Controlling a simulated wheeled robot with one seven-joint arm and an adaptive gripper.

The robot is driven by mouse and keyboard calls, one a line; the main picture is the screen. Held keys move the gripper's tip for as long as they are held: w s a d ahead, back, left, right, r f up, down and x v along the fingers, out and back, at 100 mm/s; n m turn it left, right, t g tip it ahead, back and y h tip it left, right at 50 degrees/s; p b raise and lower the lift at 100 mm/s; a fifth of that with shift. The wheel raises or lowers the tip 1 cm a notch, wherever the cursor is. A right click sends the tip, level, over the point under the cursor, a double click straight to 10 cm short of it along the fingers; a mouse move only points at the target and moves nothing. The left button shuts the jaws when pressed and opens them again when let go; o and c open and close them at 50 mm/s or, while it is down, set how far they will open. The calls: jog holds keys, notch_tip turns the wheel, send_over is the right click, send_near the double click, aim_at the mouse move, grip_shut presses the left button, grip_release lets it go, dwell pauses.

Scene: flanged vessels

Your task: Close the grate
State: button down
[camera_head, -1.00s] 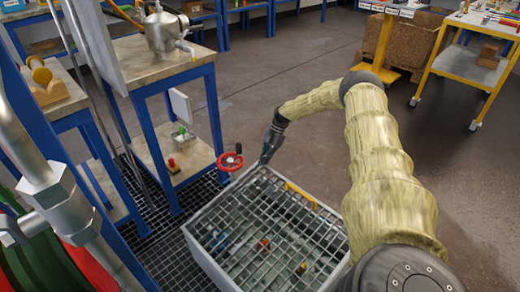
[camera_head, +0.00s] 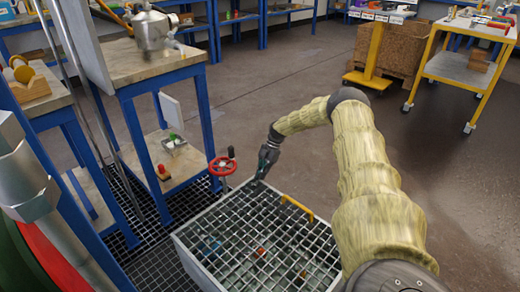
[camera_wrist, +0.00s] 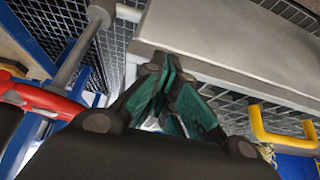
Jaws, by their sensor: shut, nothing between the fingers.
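The grate (camera_head: 270,232) is a grid of metal bars with a yellow handle (camera_head: 297,208) along its far edge. It lies across the top of a grey metal box (camera_head: 207,265), close to level; I cannot tell whether it sits fully on the rim. The handle also shows at the right of the wrist view (camera_wrist: 280,130). My gripper (camera_head: 258,179) is just past the far left corner of the box, left of the handle and apart from it. Its green-padded fingers (camera_wrist: 175,105) are shut and empty.
A red handwheel (camera_head: 222,165) stands close left of my gripper. A blue-framed bench (camera_head: 200,110) with a metal vessel (camera_head: 150,27) is at the left. Small coloured objects lie under the bars. The floor (camera_head: 260,85) behind the box is open.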

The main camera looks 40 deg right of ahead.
jog(key=shift+s+f, duration=0.1)
jog(key=shift+f, duration=0.05)
jog(key=p+v, duration=0.3)
jog(key=v, duration=1)
jog(key=shift+d+p, duration=0.25)
jog(key=shift+p, duration=0.1)
